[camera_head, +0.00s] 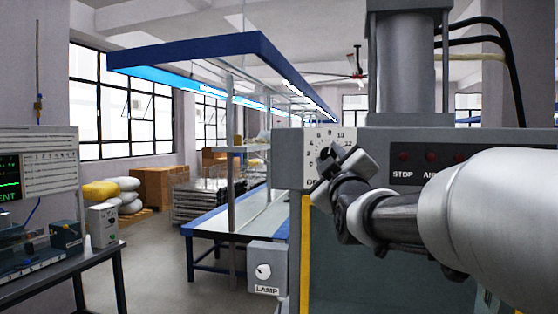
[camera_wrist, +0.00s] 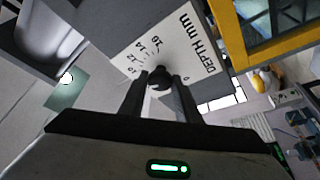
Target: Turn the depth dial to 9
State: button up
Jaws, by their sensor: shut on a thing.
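The depth dial's white scale plate (camera_head: 312,150) is on the left part of the grey machine's front, with tick marks and numbers around the knob. In the wrist view the plate (camera_wrist: 178,40) reads "DEPTH MM" and appears rotated. My gripper (camera_head: 326,166) reaches the plate from the right and covers part of the numbers. In the wrist view my gripper (camera_wrist: 160,88) has its two dark fingers on either side of the black dial knob (camera_wrist: 159,78), shut on it. The knob's exact pointer reading cannot be made out.
The grey machine (camera_head: 380,140) has red indicators labelled STOP at right, near my arm. A LAMP switch box (camera_head: 267,268) sits below left of the dial, beside a yellow strip (camera_head: 305,255). A bench with a monitor (camera_head: 35,165) stands far left. Open floor lies between.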

jog(key=o, duration=1)
jog(key=b+v, duration=0.2)
jog(key=v, duration=1.5)
jog(key=shift+s+b, duration=0.25)
jog(key=shift+b, duration=0.15)
jog(key=shift+f, duration=0.1)
